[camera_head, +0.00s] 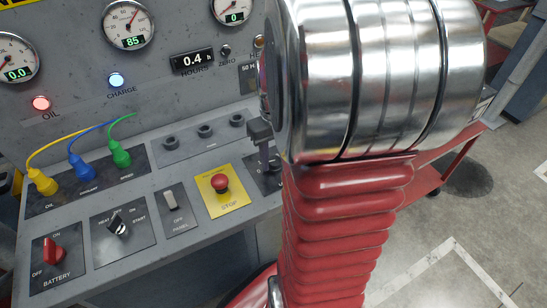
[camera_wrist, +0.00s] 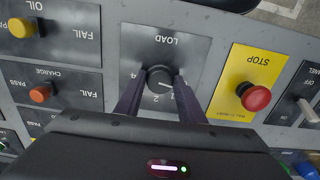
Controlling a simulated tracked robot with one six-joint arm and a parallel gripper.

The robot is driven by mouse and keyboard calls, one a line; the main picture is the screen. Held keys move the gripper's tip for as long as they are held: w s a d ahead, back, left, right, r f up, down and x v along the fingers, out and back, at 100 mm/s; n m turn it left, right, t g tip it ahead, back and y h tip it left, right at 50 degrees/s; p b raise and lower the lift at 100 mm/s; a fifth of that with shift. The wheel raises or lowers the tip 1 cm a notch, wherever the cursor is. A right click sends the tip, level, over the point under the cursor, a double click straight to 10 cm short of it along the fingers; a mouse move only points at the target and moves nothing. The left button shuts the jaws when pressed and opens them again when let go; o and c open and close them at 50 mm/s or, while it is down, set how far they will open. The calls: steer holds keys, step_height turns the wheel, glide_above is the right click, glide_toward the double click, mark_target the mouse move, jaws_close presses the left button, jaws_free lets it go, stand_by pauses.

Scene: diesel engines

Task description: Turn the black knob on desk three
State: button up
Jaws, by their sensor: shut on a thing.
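In the wrist view the black knob (camera_wrist: 158,74) sits on a dark plate marked LOAD, which appears upside down. A white mark on the knob points to the right and slightly down in the picture. My gripper (camera_wrist: 160,84) has its two dark fingers on either side of the knob and is shut on it. Whether this desk is number three is not shown.
A red STOP button (camera_wrist: 255,97) on a yellow plate is close beside the LOAD plate. In the head view, plugged cables, a red battery switch (camera_head: 53,251) and gauges line the desk.

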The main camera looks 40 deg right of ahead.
steer(key=shift+w, duration=0.1)
steer(key=o, duration=1)
steer(key=shift+o, duration=0.2)
step_height(320, 180, up, 14)
steer(key=shift+f, duration=0.15)
